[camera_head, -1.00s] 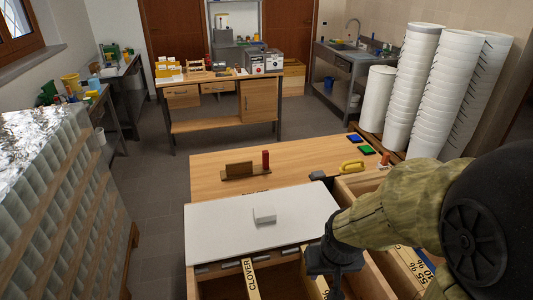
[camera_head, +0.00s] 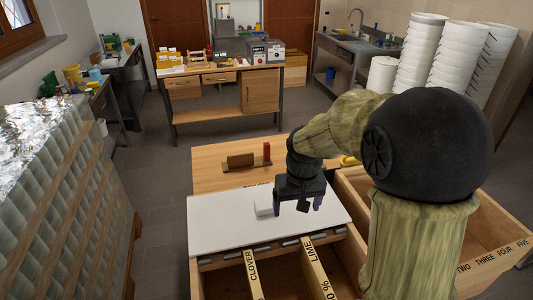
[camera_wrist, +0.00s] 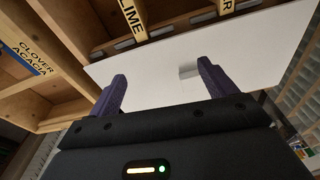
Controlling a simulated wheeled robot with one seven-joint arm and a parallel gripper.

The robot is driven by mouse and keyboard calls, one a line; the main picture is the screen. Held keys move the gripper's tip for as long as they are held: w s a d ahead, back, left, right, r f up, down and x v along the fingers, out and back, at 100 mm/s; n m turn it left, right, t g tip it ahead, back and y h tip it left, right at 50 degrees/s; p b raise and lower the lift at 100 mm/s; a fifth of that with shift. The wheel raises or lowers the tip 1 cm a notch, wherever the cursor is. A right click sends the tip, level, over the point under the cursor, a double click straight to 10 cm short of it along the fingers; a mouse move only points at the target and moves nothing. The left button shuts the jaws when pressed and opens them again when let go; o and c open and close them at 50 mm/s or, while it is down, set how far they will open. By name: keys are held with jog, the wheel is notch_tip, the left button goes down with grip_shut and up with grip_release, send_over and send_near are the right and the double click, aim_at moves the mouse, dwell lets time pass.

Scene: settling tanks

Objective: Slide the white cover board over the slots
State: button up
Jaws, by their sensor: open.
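The white cover board (camera_head: 222,226) lies flat on the wooden bench, with a small white block handle (camera_head: 263,209) on top. The board shows also in the wrist view (camera_wrist: 150,62), with its handle (camera_wrist: 188,71) beyond my fingers. A row of slots (camera_head: 275,249) shows along the board's near edge; anything under the board is hidden. My gripper (camera_head: 300,207) is open and empty, above the board just right of the handle. In the wrist view its two purple fingers (camera_wrist: 162,75) are spread apart, with the handle seen towards the right finger.
Wooden compartments in front have dividers labelled CLOVER (camera_head: 252,272) and LIME (camera_head: 314,268). An open wooden box (camera_head: 490,230) stands at right. Behind the board are a brown block (camera_head: 240,160) and a red cylinder (camera_head: 267,151). A foil-topped rack (camera_head: 75,190) stands left.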

notch_tip(320, 180, up, 7)
jog(key=n+g+p, duration=0.1)
jog(key=p, duration=0.1)
send_over(266, 203)
jog(key=shift+f, duration=0.15)
notch_tip(266, 203, down, 17)
jog(key=p, duration=0.4)
jog(key=c, duration=1.3)
jog(key=shift+s+d+b, duration=0.7)
jog(key=shift+s+d, duration=0.05)
jog(key=shift+s, duration=3)
jog(key=shift+s+d+b, duration=0.65)
jog(key=shift+s+d, duration=0.15)
jog(key=shift+s, duration=3)
jog(key=shift+s+d+b, duration=0.7)
jog(key=shift+s+d, duration=0.05)
jog(key=shift+s, duration=3)
